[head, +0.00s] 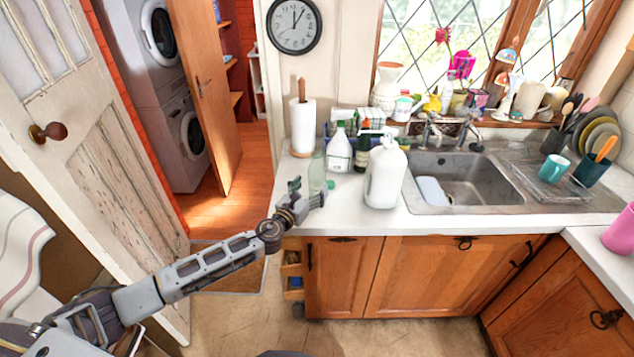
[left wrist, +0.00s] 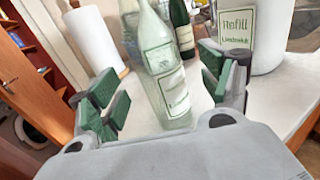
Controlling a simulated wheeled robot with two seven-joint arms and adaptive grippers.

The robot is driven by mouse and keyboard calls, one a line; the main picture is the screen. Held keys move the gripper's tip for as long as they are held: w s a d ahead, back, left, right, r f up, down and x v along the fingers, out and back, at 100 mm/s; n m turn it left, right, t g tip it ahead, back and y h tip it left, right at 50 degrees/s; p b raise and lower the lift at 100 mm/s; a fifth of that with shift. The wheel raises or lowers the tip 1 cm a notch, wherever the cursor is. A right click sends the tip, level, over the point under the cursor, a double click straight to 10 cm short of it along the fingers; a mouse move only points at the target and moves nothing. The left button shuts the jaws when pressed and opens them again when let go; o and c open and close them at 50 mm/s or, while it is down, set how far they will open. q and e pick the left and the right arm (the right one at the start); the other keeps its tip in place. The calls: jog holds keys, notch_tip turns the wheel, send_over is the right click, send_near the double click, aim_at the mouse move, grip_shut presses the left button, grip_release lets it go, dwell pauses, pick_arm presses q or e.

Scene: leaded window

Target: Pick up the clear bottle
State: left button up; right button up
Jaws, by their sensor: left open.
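The clear bottle (head: 317,172) stands upright at the left end of the white worktop, pale greenish and see-through. My left gripper (head: 307,194) is open at the worktop's left edge, just in front of the bottle. In the left wrist view the fingers of my left gripper (left wrist: 163,95) are spread on either side of it, with a visible gap at the left finger. My right gripper is not in view.
A white jug (head: 385,177), a white bottle (head: 339,152) and a dark green bottle (head: 362,154) stand close on the right. A paper towel roll (head: 303,128) stands behind. The sink (head: 465,180) is further right. An open door (head: 95,130) is at left.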

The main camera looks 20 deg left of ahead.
aim_at(315, 158)
pick_arm(q)
jog(key=shift+w, duration=0.15)
jog(key=shift+x, duration=1.1)
jog(key=shift+f+x, duration=0.2)
jog(key=shift+x, duration=1.2)
jog(key=shift+a, duration=0.2)
jog(key=shift+c, duration=0.2)
jog(key=c, duration=1.1)
jog(key=shift+o, duration=0.2)
notch_tip(315, 158, up, 9)
jog(key=p, duration=0.3)
jog(key=shift+f, duration=0.2)
jog(key=shift+r, duration=0.7)
